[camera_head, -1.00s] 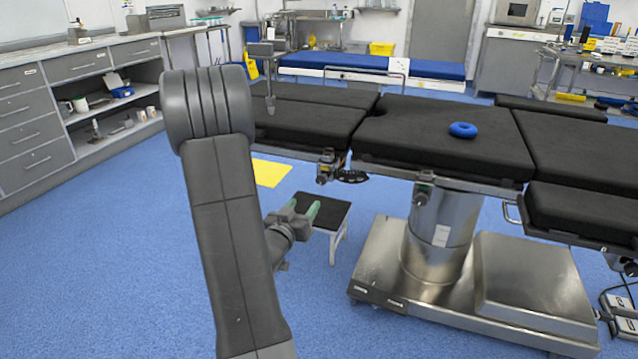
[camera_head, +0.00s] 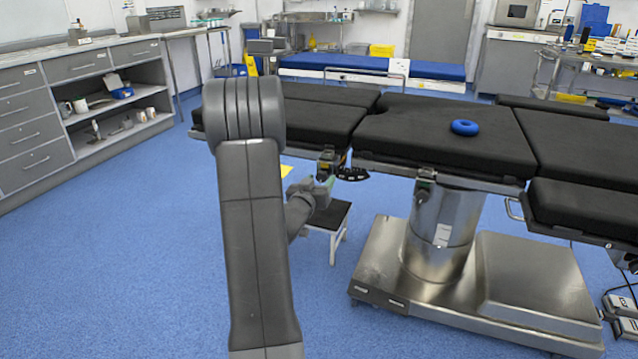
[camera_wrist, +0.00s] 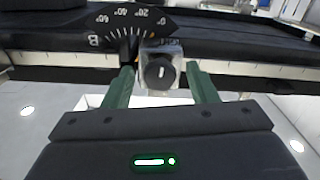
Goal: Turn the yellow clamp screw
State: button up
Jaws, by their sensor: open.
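A small clamp (camera_head: 326,163) hangs at the side rail of the black operating table (camera_head: 440,135), with a small yellowish patch in the head view. In the wrist view the clamp block (camera_wrist: 174,50) is silver and carries a round dark knob (camera_wrist: 159,73) with a short white mark. No yellow shows on the knob there. My gripper (camera_wrist: 160,69) is open, its two green fingers apart on either side of the knob, with a gap at each side. In the head view my gripper (camera_head: 322,188) is just below and left of the clamp, partly hidden by my arm.
A dark dial plate with degree marks (camera_wrist: 132,22) sits beside the clamp, up and left in the wrist view. A black-topped step stool (camera_head: 330,217) stands below. A blue ring (camera_head: 464,127) lies on the table. Blue floor is clear to the left.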

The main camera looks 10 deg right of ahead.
jog(key=c, duration=1)
jog(key=shift+o, duration=0.2)
jog(key=shift+f+m+b, duration=0.2)
jog(key=shift+m+b, duration=0.7)
jog(key=shift+b, duration=0.25)
jog(key=shift+r+m+b, duration=0.2)
jog(key=shift+m+b, duration=0.2)
jog(key=shift+m, duration=0.3)
jog(key=o, duration=1)
jog(key=shift+c, duration=0.2)
jog(key=shift+a, duration=0.1)
jog(key=p+v, duration=0.2)
jog(key=v, duration=1.1)
jog(key=shift+s+a+p, duration=0.2)
jog(key=shift+s+p, duration=0.15)
